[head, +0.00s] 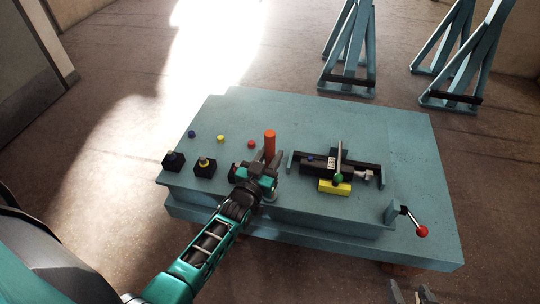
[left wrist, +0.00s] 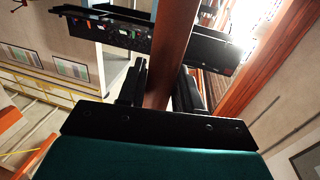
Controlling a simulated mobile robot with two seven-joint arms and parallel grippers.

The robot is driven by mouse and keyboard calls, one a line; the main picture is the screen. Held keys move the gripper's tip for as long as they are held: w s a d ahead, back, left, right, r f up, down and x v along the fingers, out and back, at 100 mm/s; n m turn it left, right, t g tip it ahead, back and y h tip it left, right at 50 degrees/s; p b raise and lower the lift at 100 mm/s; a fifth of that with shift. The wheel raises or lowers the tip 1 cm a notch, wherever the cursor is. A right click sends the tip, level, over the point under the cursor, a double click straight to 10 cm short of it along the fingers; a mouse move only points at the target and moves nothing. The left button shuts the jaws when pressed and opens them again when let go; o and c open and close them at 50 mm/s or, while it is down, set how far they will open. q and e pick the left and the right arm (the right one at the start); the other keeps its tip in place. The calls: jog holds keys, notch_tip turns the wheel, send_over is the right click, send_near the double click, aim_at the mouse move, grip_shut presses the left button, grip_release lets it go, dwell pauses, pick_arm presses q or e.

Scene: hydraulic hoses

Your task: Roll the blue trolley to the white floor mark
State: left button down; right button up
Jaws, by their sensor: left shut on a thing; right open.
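The blue trolley (head: 330,118) is a wide blue-grey bench on the floor in the middle of the head view. An orange post (head: 270,141) stands upright near its left front part. My left gripper (head: 267,165) is shut on this post below its top. In the left wrist view the brown-orange post (left wrist: 167,60) runs up between the fingers of my left gripper (left wrist: 160,92). The fingertips of my right gripper (head: 412,293) show at the bottom edge, apart and empty. I cannot make out a white floor mark; a bright sunlit patch covers the floor behind.
On the trolley are two black blocks (head: 204,167), small coloured caps (head: 221,139), a black fixture (head: 326,167) with a yellow block (head: 334,187), and a red-knobbed lever (head: 421,231). Blue stands (head: 347,80) are at the back right. Floor (head: 130,130) at the left is clear.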

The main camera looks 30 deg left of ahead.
pick_arm(q)
jog(key=c, duration=0.9)
grip_release()
jog(key=shift+a, duration=0.1)
pick_arm(e)
jog(key=shift+r, duration=0.1)
pick_arm(q)
jog(key=s+p, duration=0.2)
jog(key=s, duration=1.1)
jog(key=shift+d, duration=0.3)
pick_arm(e)
jog(key=shift+s+d+r, duration=0.25)
jog(key=shift+s+d, duration=0.1)
jog(key=shift+d, duration=0.05)
jog(key=shift+w+r, duration=0.15)
pick_arm(q)
jog(key=s+d+r+m+g+h+p, duration=0.2)
jog(key=s+d+r+m+g+p, duration=0.1)
jog(key=s+d+g+p, duration=0.2)
jog(key=s+g, duration=0.2)
jog(key=shift+s+d+r+h, duration=0.3)
jog(key=shift+d+r, duration=0.05)
jog(key=shift+r, duration=0.05)
pick_arm(e)
jog(key=d+r, duration=0.2)
jog(key=r, duration=0.1)
jog(key=shift+s+h, duration=0.4)
